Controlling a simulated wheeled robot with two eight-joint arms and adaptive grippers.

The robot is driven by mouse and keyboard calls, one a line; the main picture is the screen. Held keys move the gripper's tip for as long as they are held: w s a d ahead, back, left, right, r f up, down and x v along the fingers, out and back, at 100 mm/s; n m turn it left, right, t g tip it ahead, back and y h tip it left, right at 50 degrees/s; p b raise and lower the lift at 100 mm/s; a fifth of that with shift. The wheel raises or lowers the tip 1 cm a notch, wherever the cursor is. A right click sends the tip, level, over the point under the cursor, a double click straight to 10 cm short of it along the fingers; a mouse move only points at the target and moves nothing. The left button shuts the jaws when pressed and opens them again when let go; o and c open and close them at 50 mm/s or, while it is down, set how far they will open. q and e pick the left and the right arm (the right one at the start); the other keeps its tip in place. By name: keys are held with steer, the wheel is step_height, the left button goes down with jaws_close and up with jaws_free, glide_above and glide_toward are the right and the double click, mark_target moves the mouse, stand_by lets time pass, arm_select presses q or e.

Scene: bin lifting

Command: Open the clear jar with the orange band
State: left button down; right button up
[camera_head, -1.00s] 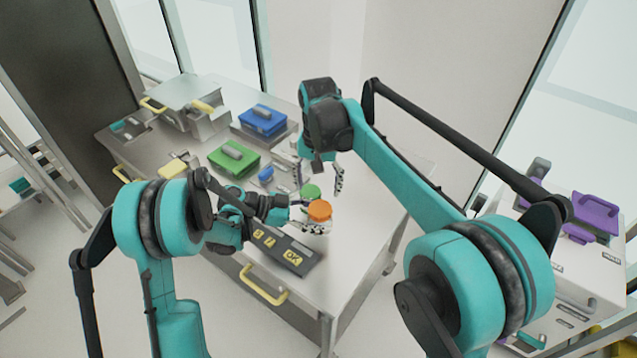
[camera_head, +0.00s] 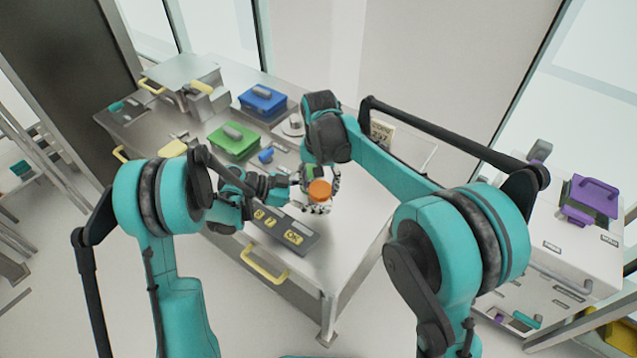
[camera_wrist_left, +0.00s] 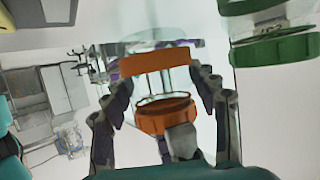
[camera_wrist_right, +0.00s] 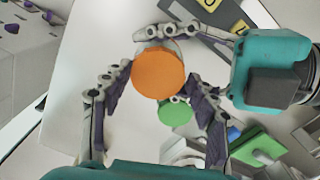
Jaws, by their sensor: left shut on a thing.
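The clear jar with orange parts shows its orange lid (camera_head: 319,190) in the head view, above the table's front right part. My left gripper (camera_wrist_left: 166,85) is shut on this jar, its fingers on either side of the clear body (camera_wrist_left: 152,82) in the left wrist view. My right gripper (camera_wrist_right: 159,72) is over the jar. Its open fingers stand close on both sides of the round orange lid (camera_wrist_right: 158,74); contact is not clear. A second jar with a green lid (camera_wrist_right: 175,112) is close by and also shows in the left wrist view (camera_wrist_left: 275,50).
The table (camera_head: 345,238) also holds a green bin (camera_head: 233,140), a blue bin (camera_head: 262,100), a small blue object (camera_head: 266,156) and a dark panel with yellow keys (camera_head: 278,230). A white cabinet with purple items (camera_head: 590,203) stands at right. The table's front right corner is clear.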

steer(key=shift+a, duration=0.15)
steer(key=c, duration=0.5)
steer(key=shift+a+n, duration=0.1)
steer(key=shift+n, duration=0.8)
steer(key=shift+c, duration=0.2)
steer(key=shift+r, duration=0.2)
steer(key=shift+d+r, duration=0.2)
steer(key=shift+r, duration=0.7)
